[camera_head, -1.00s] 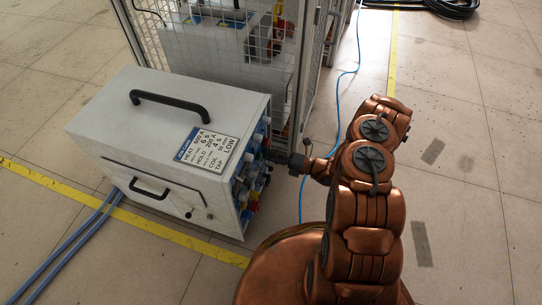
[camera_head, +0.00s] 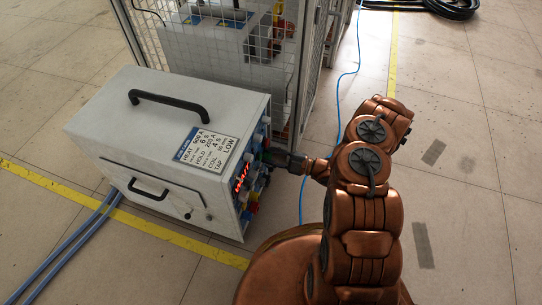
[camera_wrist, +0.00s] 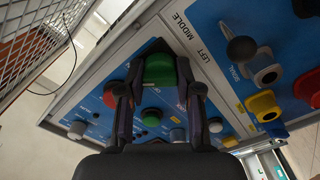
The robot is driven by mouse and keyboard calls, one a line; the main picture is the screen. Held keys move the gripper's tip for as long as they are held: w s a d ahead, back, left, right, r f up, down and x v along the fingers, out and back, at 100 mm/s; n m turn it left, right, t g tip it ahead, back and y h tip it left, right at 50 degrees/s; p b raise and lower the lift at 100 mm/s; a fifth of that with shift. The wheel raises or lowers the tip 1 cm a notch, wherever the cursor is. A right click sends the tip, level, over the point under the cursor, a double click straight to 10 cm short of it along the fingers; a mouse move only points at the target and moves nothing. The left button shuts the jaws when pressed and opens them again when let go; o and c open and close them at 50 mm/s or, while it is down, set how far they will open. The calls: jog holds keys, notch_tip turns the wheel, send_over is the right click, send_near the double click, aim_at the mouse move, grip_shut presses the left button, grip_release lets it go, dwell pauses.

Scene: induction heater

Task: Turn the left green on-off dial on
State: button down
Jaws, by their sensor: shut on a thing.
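The green dial (camera_wrist: 159,69) sits on the blue control panel in the wrist view. My gripper (camera_wrist: 158,80) has one finger on each side of it and is shut on it. In the head view my gripper (camera_head: 284,159) reaches the right-hand panel face of the white heater box (camera_head: 125,105). The dial itself is mostly hidden there by the gripper and the viewing angle. Red lit digits (camera_head: 241,177) show on that panel.
A red button (camera_wrist: 109,95), a grey knob (camera_wrist: 77,129) and a smaller green button (camera_wrist: 151,117) are close to my fingers. A yellow connector (camera_wrist: 263,106) is to the right. A mesh cage (camera_head: 225,55) stands behind the box. Blue cables (camera_head: 80,240) lie on the floor at left.

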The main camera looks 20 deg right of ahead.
jog(key=shift+m, duration=0.6)
jog(key=c, duration=0.8)
grip_release()
jog(key=shift+o, duration=0.2)
jog(key=v, duration=1.2)
